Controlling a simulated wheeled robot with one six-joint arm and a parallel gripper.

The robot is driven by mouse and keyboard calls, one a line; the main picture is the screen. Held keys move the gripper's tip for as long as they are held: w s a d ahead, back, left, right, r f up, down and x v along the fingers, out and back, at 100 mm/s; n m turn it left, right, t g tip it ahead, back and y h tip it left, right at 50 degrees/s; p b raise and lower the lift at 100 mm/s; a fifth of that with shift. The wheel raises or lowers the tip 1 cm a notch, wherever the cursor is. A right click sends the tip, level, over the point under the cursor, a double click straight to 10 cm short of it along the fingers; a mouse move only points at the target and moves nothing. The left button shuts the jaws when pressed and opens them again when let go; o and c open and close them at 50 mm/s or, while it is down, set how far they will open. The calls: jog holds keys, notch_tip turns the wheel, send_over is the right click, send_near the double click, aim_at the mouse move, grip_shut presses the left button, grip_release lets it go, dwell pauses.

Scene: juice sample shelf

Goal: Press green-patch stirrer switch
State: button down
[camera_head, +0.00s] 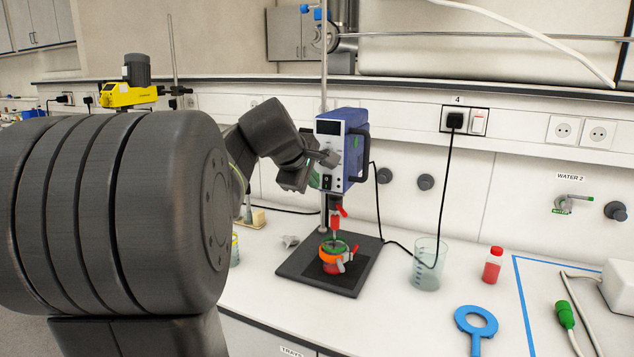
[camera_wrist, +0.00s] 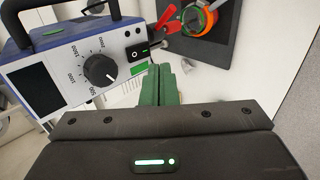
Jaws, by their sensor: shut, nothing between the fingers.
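The blue overhead stirrer (camera_head: 357,140) stands on a rod above a dark base plate. In the wrist view its white front panel (camera_wrist: 75,73) shows a dark display, a speed knob (camera_wrist: 100,69) and a black rocker switch (camera_wrist: 138,51). A green patch (camera_wrist: 138,69) sits beside the switch. The switch also shows in the head view (camera_head: 327,182). My gripper (camera_wrist: 161,69) is shut and empty, its green fingers just right of the green patch in the wrist view. In the head view my gripper (camera_head: 314,180) is close to the panel; I cannot tell if it touches.
An orange-and-green clamped vessel (camera_head: 333,259) sits on the base plate (camera_head: 310,277) below, with a red clamp (camera_head: 340,211) above it. A power cable hangs behind.

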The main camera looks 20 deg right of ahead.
aim_at(327, 182)
jog(key=v, duration=0.7)
jog(key=shift+a+r, duration=0.25)
jog(key=shift+r, duration=0.15)
jog(key=shift+s+a+f+p, duration=0.1)
jog(key=shift+f+p, duration=0.3)
jog(key=shift+f, duration=0.45)
jog(key=w+d+r+p+x, duration=0.1)
jog(key=x, duration=1.2)
jog(key=shift+d+r+p, duration=0.25)
jog(key=shift+r+p, duration=0.05)
jog(key=shift+p, duration=0.05)
